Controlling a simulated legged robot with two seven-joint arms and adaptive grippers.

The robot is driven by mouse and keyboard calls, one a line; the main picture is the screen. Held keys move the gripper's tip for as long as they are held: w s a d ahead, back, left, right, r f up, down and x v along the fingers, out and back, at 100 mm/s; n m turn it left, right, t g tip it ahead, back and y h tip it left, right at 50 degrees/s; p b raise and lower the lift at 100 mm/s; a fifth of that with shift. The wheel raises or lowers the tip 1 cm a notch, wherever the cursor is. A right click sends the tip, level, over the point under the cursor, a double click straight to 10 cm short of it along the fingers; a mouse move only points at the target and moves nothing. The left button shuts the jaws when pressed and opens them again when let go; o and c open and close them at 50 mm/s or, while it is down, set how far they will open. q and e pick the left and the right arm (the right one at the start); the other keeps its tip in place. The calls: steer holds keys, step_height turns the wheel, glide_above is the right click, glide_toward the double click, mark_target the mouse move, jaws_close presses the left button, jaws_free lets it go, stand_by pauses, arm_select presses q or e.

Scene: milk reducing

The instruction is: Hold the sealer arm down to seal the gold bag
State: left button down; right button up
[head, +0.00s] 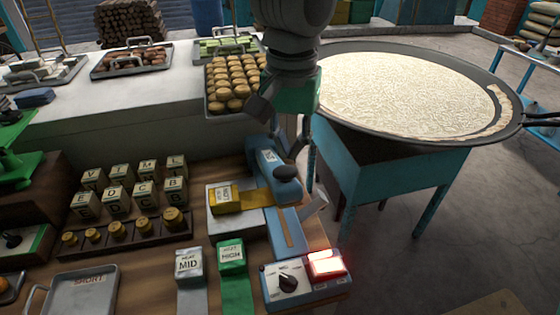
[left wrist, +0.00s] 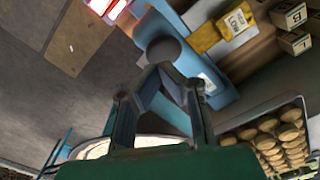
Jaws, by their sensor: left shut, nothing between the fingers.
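The blue sealer arm (head: 266,157) has a dark round knob (head: 287,173) at its side. My left gripper (head: 290,153) is shut and empty, fingers pointing down right at the knob. In the left wrist view the fingertips (left wrist: 160,72) meet at the edge of the knob (left wrist: 164,50); I cannot tell whether they touch or press it. Whether the arm is fully down is unclear. My right gripper is not in view.
The sealer's control box (head: 305,281) has a dial and a glowing red light (head: 325,263). Silver MID (head: 188,262) and green HIGH (head: 231,254) blocks stand in front. Lettered blocks (head: 117,200) stand left.

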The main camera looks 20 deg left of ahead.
mark_target(290, 170)
arm_select(q)
steer(key=shift+a+f, duration=0.1)
steer(key=shift+a, duration=0.8)
steer(key=shift+d, duration=0.6)
steer(key=shift+d+f, duration=0.25)
steer(key=shift+d, duration=0.1)
steer(key=shift+a+f, duration=0.15)
steer(key=shift+f, duration=0.2)
steer(key=shift+a+f+b, duration=0.35)
steer(key=shift+a+f, duration=0.15)
steer(key=shift+a, duration=0.1)
steer(key=shift+s+d+f, duration=0.35)
steer(key=shift+d+f, duration=0.35)
steer(key=shift+d, duration=0.15)
steer(key=shift+s+f, duration=0.1)
steer(key=shift+f, duration=0.05)
steer(key=shift+s+a+f+b, duration=0.15)
steer(key=shift+s+f+b, duration=0.15)
steer(key=shift+f, duration=0.4)
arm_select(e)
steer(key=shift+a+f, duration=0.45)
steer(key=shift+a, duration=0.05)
arm_select(q)
steer(key=shift+d, duration=0.2)
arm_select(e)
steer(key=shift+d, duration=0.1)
